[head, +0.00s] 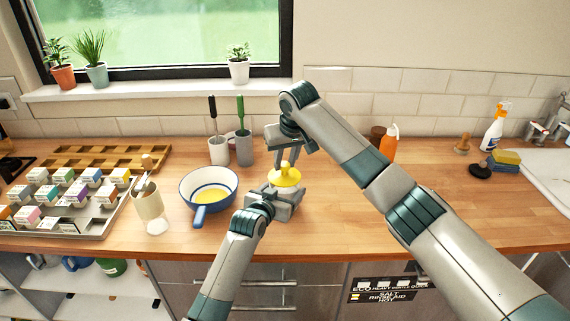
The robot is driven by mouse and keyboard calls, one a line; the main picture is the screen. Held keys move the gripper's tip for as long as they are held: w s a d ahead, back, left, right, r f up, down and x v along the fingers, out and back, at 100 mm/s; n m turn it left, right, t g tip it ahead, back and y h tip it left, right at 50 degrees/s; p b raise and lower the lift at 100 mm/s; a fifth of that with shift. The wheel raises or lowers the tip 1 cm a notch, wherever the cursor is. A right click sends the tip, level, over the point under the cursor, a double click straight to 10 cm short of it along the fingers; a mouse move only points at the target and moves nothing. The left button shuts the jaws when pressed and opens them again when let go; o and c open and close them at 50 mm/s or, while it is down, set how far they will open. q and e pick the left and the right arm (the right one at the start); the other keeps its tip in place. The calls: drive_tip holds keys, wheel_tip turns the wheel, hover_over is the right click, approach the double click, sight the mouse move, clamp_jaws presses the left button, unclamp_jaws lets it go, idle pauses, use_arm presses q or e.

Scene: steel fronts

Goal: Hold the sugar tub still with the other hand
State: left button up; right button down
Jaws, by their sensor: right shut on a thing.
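The sugar tub shows as a round yellow lid with a knob (285,177) on the counter, right of the pan. Its body is mostly hidden behind my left gripper, and I cannot tell whether the lid is seated or raised. My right gripper (286,160) comes down from above and is shut on the lid's knob. My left gripper (281,197) is low in front of the tub, close to its body. Its fingers are seen from behind, so I cannot tell whether they are open or touching the tub.
A tray of small boxes (96,228) is further left. Utensil holders (243,149) stand behind. The counter right of my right arm is mostly clear.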

use_arm(q)
drive_tip(key=shift+s+f, duration=0.15)
drive_tip(key=shift+f, duration=0.4)
use_arm(e)
drive_tip(key=shift+r, duration=0.55)
drive_tip(key=shift+s, duration=0.1)
drive_tip(key=s+d+r, duration=0.2)
drive_tip(key=s+r, duration=0.2)
drive_tip(key=s, duration=0.3)
drive_tip(key=shift+s, duration=0.25)
use_arm(q)
drive_tip(key=o, duration=1.4)
drive_tip(key=shift+c, duration=0.2)
drive_tip(key=shift+w+r, duration=0.15)
drive_tip(key=shift+w, duration=0.05)
drive_tip(key=shift+r, duration=0.1)
use_arm(e)
drive_tip(key=shift+w+f, duration=0.1)
drive_tip(key=shift+w, duration=0.05)
use_arm(q)
drive_tip(key=shift+r, duration=0.1)
